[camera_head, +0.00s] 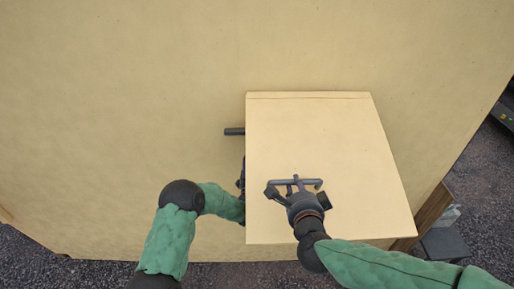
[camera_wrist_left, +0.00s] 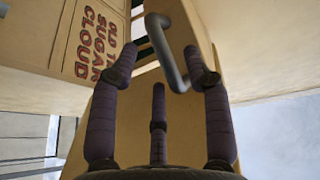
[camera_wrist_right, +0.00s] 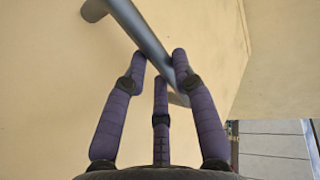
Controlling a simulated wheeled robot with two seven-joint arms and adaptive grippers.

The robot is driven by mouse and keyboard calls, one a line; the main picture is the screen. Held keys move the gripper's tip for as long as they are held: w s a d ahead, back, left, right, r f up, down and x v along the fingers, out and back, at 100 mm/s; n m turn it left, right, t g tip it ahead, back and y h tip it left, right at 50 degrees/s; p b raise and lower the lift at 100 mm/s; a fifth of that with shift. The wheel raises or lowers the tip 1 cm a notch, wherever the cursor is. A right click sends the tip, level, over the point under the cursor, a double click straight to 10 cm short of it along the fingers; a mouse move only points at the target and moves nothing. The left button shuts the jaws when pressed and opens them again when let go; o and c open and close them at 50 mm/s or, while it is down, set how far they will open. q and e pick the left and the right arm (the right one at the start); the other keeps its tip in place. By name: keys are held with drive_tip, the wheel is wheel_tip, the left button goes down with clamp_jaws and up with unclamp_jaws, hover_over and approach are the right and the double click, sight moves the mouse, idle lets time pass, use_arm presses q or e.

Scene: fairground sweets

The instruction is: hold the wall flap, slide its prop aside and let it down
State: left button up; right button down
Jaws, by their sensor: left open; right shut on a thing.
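The wall flap (camera_head: 320,130) is a tan panel that stands out from the tan wall in the head view. My right gripper (camera_head: 296,188) is shut on the flap's grey bar handle (camera_head: 314,182). In the right wrist view the handle (camera_wrist_right: 140,30) runs between its fingers (camera_wrist_right: 157,68). My left gripper (camera_wrist_left: 160,68) is open, mostly hidden behind the flap's left edge in the head view. In the left wrist view a bent grey rod (camera_wrist_left: 167,50), seemingly the prop's grip, lies between and beyond its fingers. A dark rod end (camera_head: 234,131) sticks out left of the flap.
The wall (camera_head: 120,110) fills most of the head view. A panel with red lettering (camera_wrist_left: 100,40) shows in the left wrist view. A wooden edge (camera_head: 432,212) and a dark box (camera_head: 444,244) stand right of the flap, above gravel (camera_head: 485,185).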

use_arm(q)
drive_tip(key=shift+x, duration=1.85)
clamp_jaws()
